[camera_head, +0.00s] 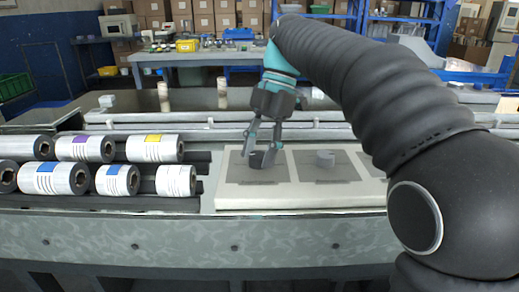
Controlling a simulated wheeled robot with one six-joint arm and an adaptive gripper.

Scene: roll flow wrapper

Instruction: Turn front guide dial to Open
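A pale panel (300,203) on the machine bench carries dark square plates with round dials. A dark dial (257,161) is on the left plate, and a grey dial (325,158) stands on the middle plate. My gripper (261,156) points down at the left dial, with its fingers spread apart at either side of it. The fingertips are level with the dial, but I cannot tell whether they touch or clamp it. Part of a third plate shows at the right, mostly hidden behind my arm. Dial markings are too small to read.
Several white rolls with coloured labels (60,178) lie in two rows left of the panel. Metal rails (200,123) run behind it, with two upright posts (163,97). Tables and shelves with boxes stand farther back. My arm covers the right side.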

